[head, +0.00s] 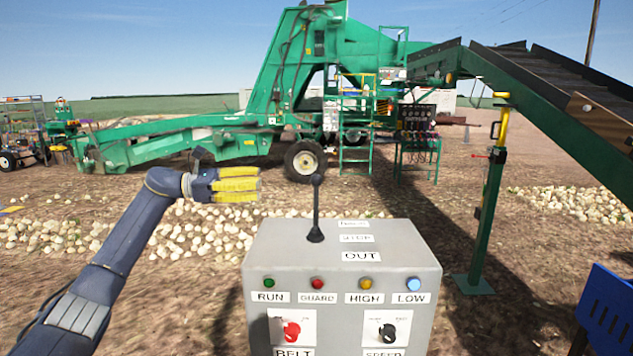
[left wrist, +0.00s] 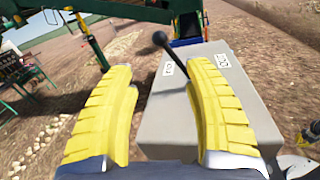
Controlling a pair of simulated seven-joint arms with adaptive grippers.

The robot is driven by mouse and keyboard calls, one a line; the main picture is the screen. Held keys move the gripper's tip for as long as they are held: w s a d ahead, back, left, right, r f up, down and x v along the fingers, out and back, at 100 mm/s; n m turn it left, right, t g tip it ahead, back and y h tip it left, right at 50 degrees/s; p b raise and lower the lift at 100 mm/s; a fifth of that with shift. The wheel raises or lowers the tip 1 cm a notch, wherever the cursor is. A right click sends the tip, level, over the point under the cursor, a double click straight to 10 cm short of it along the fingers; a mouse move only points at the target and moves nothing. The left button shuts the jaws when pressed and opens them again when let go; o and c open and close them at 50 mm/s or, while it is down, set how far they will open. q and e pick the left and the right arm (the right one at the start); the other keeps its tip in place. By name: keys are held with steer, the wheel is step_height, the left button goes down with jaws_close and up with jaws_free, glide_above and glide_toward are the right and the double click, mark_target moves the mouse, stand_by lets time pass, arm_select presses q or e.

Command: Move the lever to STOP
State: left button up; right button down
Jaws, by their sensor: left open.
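The lever (head: 316,207) is a thin black rod with a round knob, standing about upright on top of the grey control box (head: 285,252). Its base is left of the stacked labels, roughly level with the STOP label (head: 357,238); an OUT label (head: 361,256) is nearer and the farthest label is hard to read. My left gripper (head: 257,186), with yellow fingers, is open and empty, left of the lever knob and apart from it. In the left wrist view the lever (left wrist: 172,52) shows beyond the gap between the open fingers (left wrist: 163,74).
The box front has several indicator lamps, a red BELT knob (head: 291,332) and a black SPEED knob (head: 387,331). The green machine and conveyor (head: 560,100) stand behind. A small yellow and dark shape at the left wrist view's right edge may be my right gripper.

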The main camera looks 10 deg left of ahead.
mark_target(316, 180)
arm_select(q)
steer(key=x, duration=1.6)
steer(key=shift+w+d, duration=0.1)
jaws_close()
